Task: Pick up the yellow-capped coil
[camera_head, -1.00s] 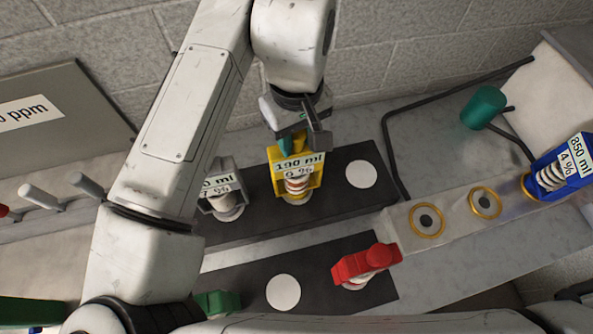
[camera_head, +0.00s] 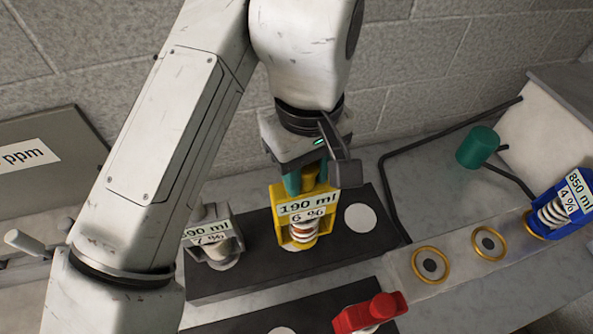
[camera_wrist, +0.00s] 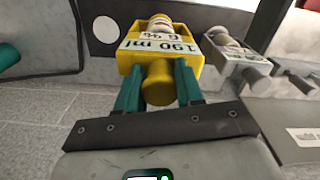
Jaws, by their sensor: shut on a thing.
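The yellow-capped coil (camera_head: 305,213) carries a label reading 190 ml and 6 %. It stands upright at the dark tray (camera_head: 255,275), with its coil showing below the label. My gripper (camera_head: 307,180) is above it, its green fingers shut on the yellow knob at the top. In the wrist view the yellow-capped coil (camera_wrist: 157,45) lies straight ahead, and the fingers of my gripper (camera_wrist: 158,85) press on both sides of its knob. I cannot tell whether its base touches the tray.
A grey-capped coil (camera_head: 212,238) stands close on the left. A white disc (camera_head: 361,217) is on the right. A red-capped coil (camera_head: 370,313) is in front. A blue-capped coil (camera_head: 562,205) stands on a block with gold rings (camera_head: 431,265). A green cylinder (camera_head: 478,147) is at right.

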